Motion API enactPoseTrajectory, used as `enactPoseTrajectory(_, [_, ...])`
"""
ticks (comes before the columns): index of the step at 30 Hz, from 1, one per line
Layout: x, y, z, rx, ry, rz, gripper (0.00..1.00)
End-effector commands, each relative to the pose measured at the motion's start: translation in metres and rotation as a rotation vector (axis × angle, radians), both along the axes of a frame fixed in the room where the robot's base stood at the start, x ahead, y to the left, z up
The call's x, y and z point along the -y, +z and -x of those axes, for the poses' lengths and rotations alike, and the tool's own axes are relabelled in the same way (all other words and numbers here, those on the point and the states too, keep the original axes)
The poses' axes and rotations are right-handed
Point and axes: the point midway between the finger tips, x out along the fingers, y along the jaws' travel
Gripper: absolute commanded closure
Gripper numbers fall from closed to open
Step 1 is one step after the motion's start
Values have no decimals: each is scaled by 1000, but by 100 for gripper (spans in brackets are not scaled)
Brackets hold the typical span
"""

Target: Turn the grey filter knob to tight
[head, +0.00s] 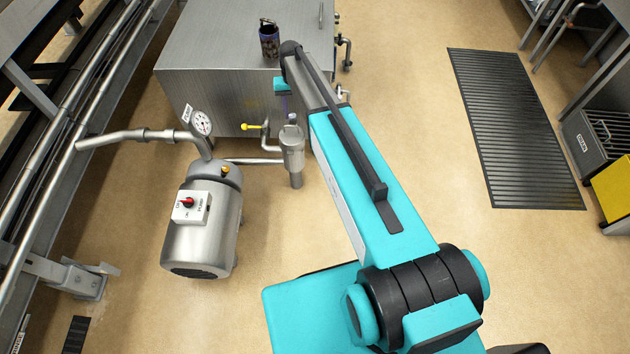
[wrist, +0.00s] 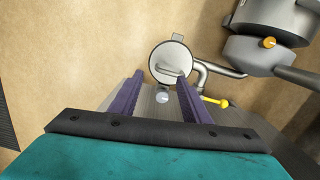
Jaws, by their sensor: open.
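The filter (head: 292,158) is an upright grey metal cylinder on the pipework right of the pump. In the wrist view its round pale top (wrist: 172,52) faces me, with a grey bar-like knob (wrist: 171,72) on it. The lettering and the knob's exact setting are too small to read. A small round grey piece (wrist: 162,97) shows just beside the top. My gripper (head: 285,104) is above and behind the filter in the head view. In the wrist view my gripper (wrist: 161,84) has its two purple fingers apart and empty, flanking the lower side of the filter top. I see no contact.
The pump (head: 203,228) with a red switch stands to the left, below a pressure gauge (head: 201,122). A yellow-handled valve (head: 252,127) is close to the filter. A metal cabinet (head: 215,60) stands behind, with a dark patterned cup (head: 269,42) on it.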

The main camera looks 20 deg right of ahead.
Motion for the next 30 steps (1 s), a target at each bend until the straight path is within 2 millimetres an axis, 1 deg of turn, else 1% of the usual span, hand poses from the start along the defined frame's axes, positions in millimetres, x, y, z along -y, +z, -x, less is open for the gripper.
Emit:
enactPoseTrajectory(1, [0, -4, 7, -6, 2, 0, 57])
enactPoseTrajectory(18, [2, -46, 69, -61, 26, -2, 57])
enactPoseTrajectory(30, [3, -71, 114, -98, 44, -5, 57])
